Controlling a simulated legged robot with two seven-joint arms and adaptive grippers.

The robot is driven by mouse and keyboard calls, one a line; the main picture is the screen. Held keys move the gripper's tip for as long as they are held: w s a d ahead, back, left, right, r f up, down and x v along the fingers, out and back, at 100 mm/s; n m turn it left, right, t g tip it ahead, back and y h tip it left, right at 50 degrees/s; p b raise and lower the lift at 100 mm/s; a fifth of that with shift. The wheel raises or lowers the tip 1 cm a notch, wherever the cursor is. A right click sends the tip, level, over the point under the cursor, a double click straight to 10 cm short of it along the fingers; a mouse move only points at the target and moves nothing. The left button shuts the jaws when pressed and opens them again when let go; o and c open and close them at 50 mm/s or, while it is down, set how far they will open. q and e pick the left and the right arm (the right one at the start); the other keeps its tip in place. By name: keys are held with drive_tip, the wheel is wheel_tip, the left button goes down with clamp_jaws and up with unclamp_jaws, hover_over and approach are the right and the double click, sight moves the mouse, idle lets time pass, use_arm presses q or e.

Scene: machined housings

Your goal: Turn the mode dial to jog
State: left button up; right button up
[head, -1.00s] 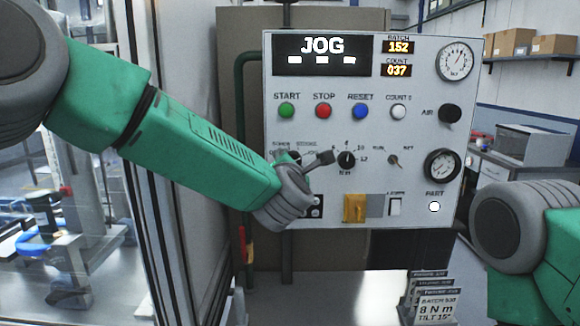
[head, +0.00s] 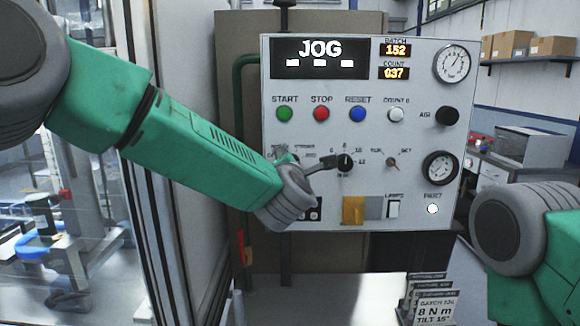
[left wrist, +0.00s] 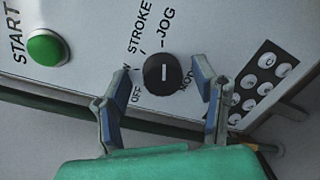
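The mode dial (left wrist: 163,74) is a round black knob with a white mark on its face, on the light grey panel (head: 275,190). Labels OFF, STROKE and JOG are printed around it in the left wrist view. My left gripper (left wrist: 163,68) is open, with one finger on each side of the dial and visible gaps to it. In the head view my left wrist and gripper (head: 306,164) cover most of the dial. The display (head: 320,57) at the top of the panel reads JOG. My right gripper is out of view; only part of my right arm shows.
Several push buttons, including the green START button (head: 284,114), sit above the dial. A black torque knob (head: 345,162) is close to the right of my left gripper. A yellow part (head: 353,210) and a keypad (left wrist: 262,80) are below. Cards (head: 432,300) stand at lower right.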

use_arm(q)
drive_tip(key=shift+d+f, duration=0.15)
drive_tip(key=s, duration=1.2)
drive_tip(key=shift+a+r, duration=0.3)
drive_tip(key=shift+r, duration=0.05)
drive_tip(key=shift+f, duration=0.1)
